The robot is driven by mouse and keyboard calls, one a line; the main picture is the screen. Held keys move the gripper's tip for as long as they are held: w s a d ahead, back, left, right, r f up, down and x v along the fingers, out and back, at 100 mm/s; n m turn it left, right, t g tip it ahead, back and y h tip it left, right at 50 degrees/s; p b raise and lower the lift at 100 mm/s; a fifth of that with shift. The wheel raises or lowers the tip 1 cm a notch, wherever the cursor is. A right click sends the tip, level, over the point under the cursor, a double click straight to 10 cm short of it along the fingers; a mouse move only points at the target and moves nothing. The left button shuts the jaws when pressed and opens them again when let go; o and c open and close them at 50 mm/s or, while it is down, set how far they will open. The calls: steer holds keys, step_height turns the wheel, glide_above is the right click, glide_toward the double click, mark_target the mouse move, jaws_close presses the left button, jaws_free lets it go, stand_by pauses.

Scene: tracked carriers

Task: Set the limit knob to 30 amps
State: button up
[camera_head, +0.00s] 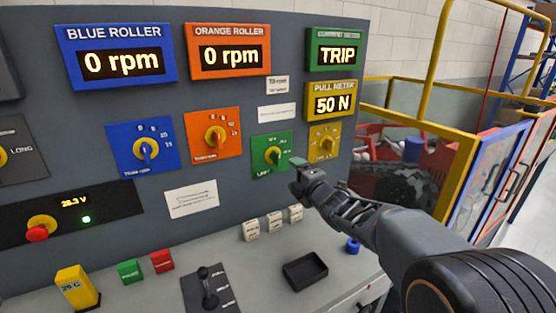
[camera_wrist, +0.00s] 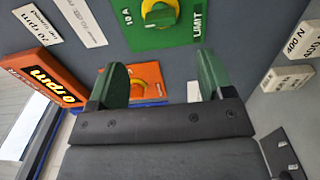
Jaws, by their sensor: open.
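The limit knob (camera_head: 273,156) sits on a green plate (camera_head: 259,143) on the upright panel. It has a yellow ring and a green handle; I cannot read its setting. In the wrist view the knob (camera_wrist: 160,13) is at the top edge, partly cut off, on the green plate (camera_wrist: 140,40) marked LIMIT and 10 A. My gripper (camera_head: 297,166) is just right of the knob in the head view. In the wrist view my gripper (camera_wrist: 162,78) is open, its green-padded fingers apart with nothing between them. The knob lies beyond the fingertips. The green-framed meter (camera_head: 335,49) reads TRIP.
A yellow knob plate (camera_head: 324,143) is close right of the limit plate; an orange one (camera_head: 212,135) is left. Weight blocks (camera_head: 273,222) and a black tray (camera_head: 305,271) stand on the desk below. The pull meter (camera_head: 330,101) reads 50 N.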

mark_target(279, 160)
steer(key=p+x, duration=0.2)
steer(key=x, duration=0.9)
steer(key=c, duration=0.9)
